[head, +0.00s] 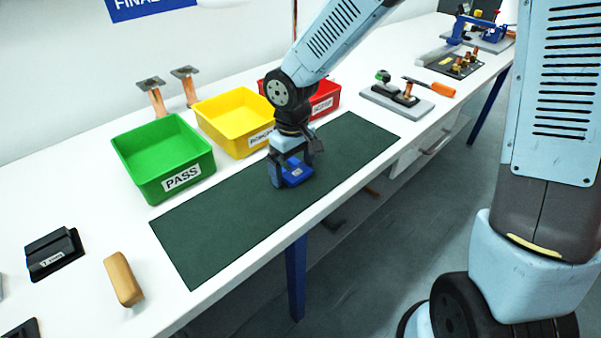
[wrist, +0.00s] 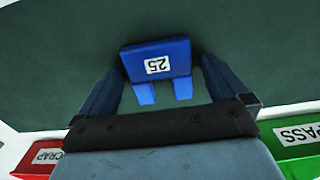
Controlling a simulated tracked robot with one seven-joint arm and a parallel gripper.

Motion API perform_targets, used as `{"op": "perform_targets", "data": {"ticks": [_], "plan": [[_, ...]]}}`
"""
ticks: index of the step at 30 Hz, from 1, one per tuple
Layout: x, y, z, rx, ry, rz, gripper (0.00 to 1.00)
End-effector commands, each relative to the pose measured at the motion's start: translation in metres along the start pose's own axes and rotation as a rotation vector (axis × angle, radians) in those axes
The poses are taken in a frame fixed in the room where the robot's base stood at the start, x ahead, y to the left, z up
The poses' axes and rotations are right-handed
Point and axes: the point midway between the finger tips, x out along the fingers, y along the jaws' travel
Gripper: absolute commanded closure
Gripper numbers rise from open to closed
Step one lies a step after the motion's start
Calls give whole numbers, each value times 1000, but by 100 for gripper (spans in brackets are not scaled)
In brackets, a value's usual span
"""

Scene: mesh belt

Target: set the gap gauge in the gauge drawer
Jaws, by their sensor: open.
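The gap gauge (head: 297,174) is a small blue block on the dark green mat. In the wrist view the gauge (wrist: 158,58) shows a white "25" label and two short prongs pointing toward my gripper. My gripper (head: 288,170) is low over the mat at the gauge.
The mat (head: 220,235) lies on a long white bench. Green PASS (head: 165,158), yellow (head: 236,118) and red (head: 325,98) bins stand behind it. A tan block (head: 123,279) and a black holder (head: 53,252) are at left; a grey fixture with an orange handle (head: 430,87) is at right.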

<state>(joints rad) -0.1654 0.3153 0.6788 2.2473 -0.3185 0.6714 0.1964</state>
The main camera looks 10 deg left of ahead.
Motion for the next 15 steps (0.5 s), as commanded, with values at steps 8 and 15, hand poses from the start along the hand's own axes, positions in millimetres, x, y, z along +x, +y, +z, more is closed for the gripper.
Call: {"op": "perform_targets", "data": {"ticks": [8, 15], "plan": [[0, 0, 0, 1, 0, 0, 16], [0, 0, 0, 1, 1, 0, 39]]}}
